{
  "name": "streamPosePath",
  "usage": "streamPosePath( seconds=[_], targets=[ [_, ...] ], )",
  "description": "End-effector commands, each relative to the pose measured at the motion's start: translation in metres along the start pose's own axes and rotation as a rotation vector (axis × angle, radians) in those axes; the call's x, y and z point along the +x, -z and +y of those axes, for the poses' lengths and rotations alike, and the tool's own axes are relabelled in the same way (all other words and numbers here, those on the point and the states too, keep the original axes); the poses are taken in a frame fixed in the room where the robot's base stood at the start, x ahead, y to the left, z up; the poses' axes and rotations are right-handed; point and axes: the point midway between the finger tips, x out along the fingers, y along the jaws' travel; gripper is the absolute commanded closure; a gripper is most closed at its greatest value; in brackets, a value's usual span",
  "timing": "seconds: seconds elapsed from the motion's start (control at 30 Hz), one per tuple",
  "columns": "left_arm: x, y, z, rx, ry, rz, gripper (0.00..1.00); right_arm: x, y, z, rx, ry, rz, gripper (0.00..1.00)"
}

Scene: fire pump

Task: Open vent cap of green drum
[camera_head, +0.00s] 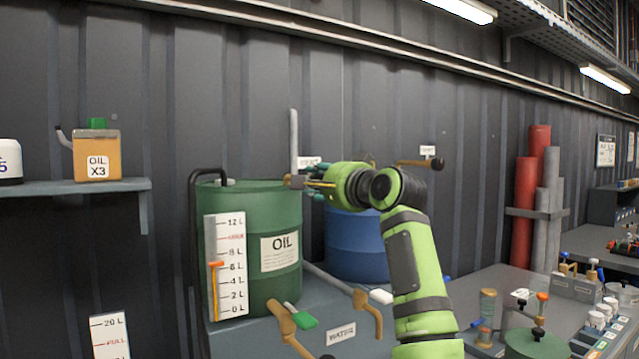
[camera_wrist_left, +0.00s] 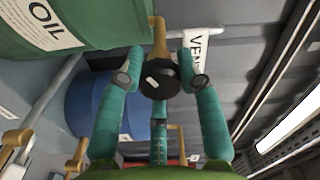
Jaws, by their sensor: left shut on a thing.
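The green drum (camera_head: 262,215) labelled OIL stands on a grey bench, left of centre in the head view. It also shows at the top left of the left wrist view (camera_wrist_left: 95,18). Its vent cap handle is a tan bar (camera_wrist_left: 158,35) ending in a black round knob (camera_wrist_left: 158,82), beside a VENT sign (camera_wrist_left: 196,62). In the head view the tan fitting (camera_head: 296,181) sits by a grey vertical pipe at the drum's top right. My left gripper (camera_head: 316,186) has its teal fingers closed around the knob. My right gripper is not in view.
A blue drum (camera_head: 355,245) stands right of the green one, with a similar tan, black-knobbed handle (camera_head: 420,163) above it. Tan taps (camera_head: 290,323) stick out in front. A shelf (camera_head: 75,188) holds an oil can at left. A cluttered table lies at right.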

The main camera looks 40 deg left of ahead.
Motion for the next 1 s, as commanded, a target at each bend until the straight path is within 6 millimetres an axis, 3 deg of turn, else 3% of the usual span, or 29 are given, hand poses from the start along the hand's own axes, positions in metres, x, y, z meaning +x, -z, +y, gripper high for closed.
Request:
streamPosePath(
  seconds=[0.43,0.47,0.5,0.87,1.0],
  targets=[
    [0.0,0.0,-0.005,-0.017,0.01,0.003,0.97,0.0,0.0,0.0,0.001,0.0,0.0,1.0],
    [0.0,0.0,-0.005,-0.017,0.009,0.003,0.56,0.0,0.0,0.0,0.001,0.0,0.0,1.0],
    [0.0,0.0,-0.005,-0.017,0.009,0.003,0.4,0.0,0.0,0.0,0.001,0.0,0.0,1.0],
    [-0.001,0.001,-0.001,-0.012,0.003,0.003,0.4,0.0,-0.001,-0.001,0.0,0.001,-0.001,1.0],
    [-0.015,0.001,-0.001,-0.012,0.003,0.004,0.4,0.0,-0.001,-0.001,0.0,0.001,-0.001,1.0]
  ],
)
